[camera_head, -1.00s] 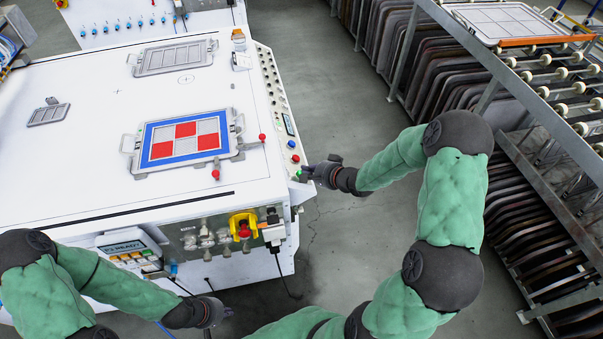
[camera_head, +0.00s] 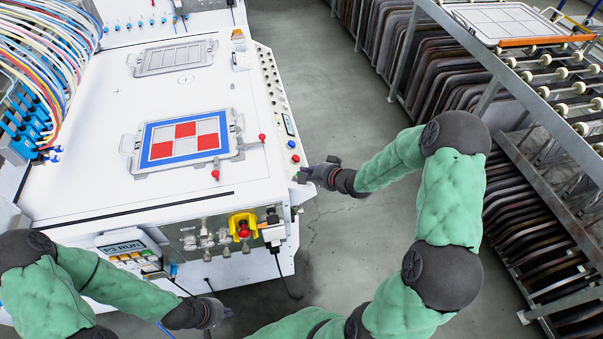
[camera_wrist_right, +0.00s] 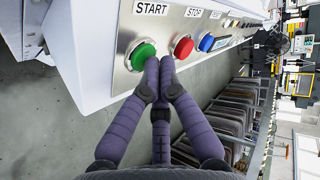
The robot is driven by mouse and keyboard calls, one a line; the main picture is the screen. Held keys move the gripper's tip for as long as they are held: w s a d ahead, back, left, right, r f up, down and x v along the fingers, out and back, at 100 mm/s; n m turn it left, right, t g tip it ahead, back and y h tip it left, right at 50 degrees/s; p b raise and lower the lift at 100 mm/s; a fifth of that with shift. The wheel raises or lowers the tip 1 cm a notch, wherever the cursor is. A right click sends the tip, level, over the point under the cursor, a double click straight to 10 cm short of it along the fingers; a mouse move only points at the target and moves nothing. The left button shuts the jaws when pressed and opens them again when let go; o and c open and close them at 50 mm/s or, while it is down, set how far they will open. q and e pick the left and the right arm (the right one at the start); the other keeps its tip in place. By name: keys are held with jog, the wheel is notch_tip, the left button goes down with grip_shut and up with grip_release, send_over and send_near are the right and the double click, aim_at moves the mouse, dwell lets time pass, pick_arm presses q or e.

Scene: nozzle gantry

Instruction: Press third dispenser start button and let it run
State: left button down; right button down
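The green START button (camera_wrist_right: 141,55) sits on the sloped panel on the near right edge of the white machine (camera_head: 80,185). My right gripper (camera_wrist_right: 158,66) has its fingers together at the button's right edge in the right wrist view. Whether they press it in is hard to tell. In the head view the right gripper (camera_head: 308,175) is at the panel's near corner and covers the button. The front display (camera_head: 123,246) reads "P3 RUN". A gantry head with many coloured hoses (camera_head: 50,60) stands over the table's left side. My left gripper (camera_head: 208,313) hangs low before the machine, its fingers unclear.
A red STOP button (camera_wrist_right: 183,46) and a blue button (camera_wrist_right: 206,42) lie beside START. A blue-framed plate with red squares (camera_head: 185,138) and a grey frame (camera_head: 173,57) lie on the table. A yellow-guarded red knob (camera_head: 243,227) is on the front. Racks (camera_head: 420,60) stand at right.

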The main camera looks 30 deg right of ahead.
jog(key=shift+s+d+r+p, duration=0.1)
jog(key=shift+d+r+p, duration=0.25)
jog(key=shift+p, duration=0.3)
jog(key=shift+s+d+r+p, duration=0.1)
jog(key=shift+r+p, duration=0.3)
jog(key=shift+p, duration=0.2)
